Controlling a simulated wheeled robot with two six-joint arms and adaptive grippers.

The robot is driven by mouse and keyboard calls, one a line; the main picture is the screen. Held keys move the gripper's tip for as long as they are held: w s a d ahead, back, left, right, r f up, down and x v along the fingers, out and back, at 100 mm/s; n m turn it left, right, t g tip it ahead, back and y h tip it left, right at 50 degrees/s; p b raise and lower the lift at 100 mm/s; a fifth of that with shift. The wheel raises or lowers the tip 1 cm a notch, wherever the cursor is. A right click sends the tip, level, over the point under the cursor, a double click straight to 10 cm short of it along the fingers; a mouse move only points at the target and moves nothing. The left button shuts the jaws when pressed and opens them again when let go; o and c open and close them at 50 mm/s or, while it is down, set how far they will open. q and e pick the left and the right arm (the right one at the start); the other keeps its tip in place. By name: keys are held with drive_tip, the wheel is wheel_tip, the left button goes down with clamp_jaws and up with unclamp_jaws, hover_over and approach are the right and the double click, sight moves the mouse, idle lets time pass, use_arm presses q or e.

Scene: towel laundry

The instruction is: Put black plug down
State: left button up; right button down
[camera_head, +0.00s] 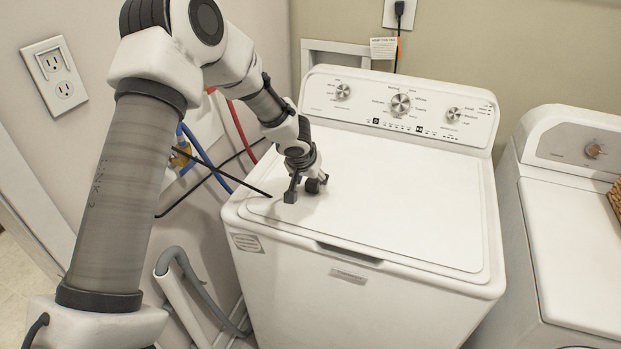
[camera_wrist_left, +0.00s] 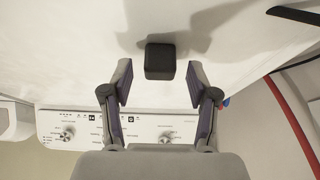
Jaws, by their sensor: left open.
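The black plug (camera_wrist_left: 160,61) is a small dark block over the white lid of the washing machine (camera_head: 400,215). In the left wrist view it sits between the tips of my left gripper (camera_wrist_left: 158,84), with a gap on both sides. My left gripper (camera_head: 307,188) is open, low over the left part of the lid. In the head view the plug is hard to tell from the dark fingers. A shadow lies beside it; whether it rests flat on the lid I cannot tell. My right gripper is not in view.
The control panel (camera_head: 400,103) rises at the back of the lid. A second white machine (camera_head: 575,235) stands at right. A black cable (camera_head: 240,182) and a red hose (camera_head: 240,128) run at left. The middle and right of the lid are clear.

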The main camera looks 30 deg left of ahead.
use_arm(q)
drive_tip(key=shift+b+v, duration=0.7)
drive_tip(key=shift+v, duration=0.5)
drive_tip(key=v, duration=0.9)
drive_tip(key=shift+s+r+b, duration=0.2)
drive_tip(key=shift+r+b, duration=0.15)
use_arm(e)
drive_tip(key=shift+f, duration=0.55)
